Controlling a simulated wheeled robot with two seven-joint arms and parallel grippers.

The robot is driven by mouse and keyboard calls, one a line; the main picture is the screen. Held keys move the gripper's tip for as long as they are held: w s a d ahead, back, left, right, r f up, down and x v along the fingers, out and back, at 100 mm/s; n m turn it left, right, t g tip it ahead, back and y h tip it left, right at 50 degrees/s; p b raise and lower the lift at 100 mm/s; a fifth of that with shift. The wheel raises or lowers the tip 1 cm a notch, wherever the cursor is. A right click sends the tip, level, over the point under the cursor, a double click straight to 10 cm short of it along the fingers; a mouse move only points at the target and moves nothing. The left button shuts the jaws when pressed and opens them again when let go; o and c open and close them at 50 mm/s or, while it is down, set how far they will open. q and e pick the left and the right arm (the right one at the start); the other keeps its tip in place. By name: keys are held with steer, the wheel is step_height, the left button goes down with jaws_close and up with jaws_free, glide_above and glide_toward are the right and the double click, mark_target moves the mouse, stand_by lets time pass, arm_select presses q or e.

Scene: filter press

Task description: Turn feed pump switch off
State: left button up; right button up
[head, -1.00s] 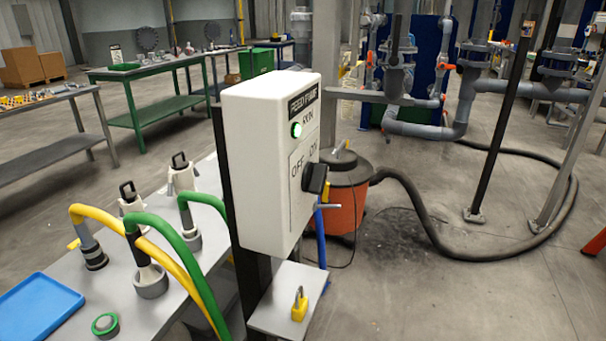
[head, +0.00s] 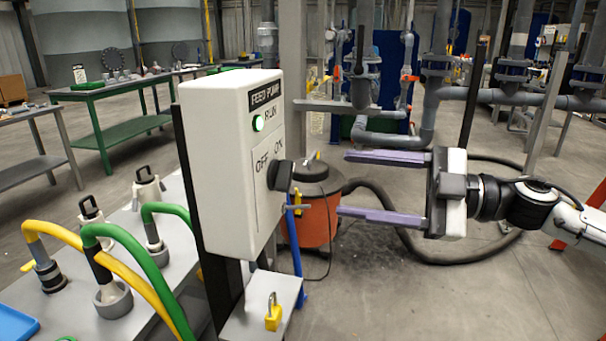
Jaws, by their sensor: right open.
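The white feed pump box (head: 225,160) stands on a dark post left of centre in the head view. Its green RUN lamp (head: 257,123) is lit. Below the lamp is a plate marked OFF and ON, with the black switch knob (head: 281,175) sticking out toward the right. The knob appears turned toward ON, but its exact angle is hard to tell. My right gripper (head: 341,183) comes in from the right. Its two purple fingers are wide apart and empty, pointing left at the knob, with a gap between fingertips and knob. My left gripper is not in view.
A yellow padlock (head: 273,312) stands on a small shelf (head: 240,326) below the box. An orange drum (head: 318,222) with a dark hose is behind the knob. A grey table (head: 60,312) with yellow and green hoses is at left.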

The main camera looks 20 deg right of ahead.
mark_target(291, 176)
steer(key=p+x, duration=0.3)
steer(key=x, duration=0.4)
steer(key=shift+w+a+r, duration=0.2)
steer(key=shift+w+a, duration=0.05)
steer(key=shift+a, duration=0.1)
steer(key=shift+w+a+f, duration=0.1)
steer(key=shift+w+a, duration=0.25)
steer(key=shift+a, duration=0.15)
steer(key=shift+a+f, duration=0.1)
steer(key=c, duration=0.8)
steer(key=shift+c, duration=1.3)
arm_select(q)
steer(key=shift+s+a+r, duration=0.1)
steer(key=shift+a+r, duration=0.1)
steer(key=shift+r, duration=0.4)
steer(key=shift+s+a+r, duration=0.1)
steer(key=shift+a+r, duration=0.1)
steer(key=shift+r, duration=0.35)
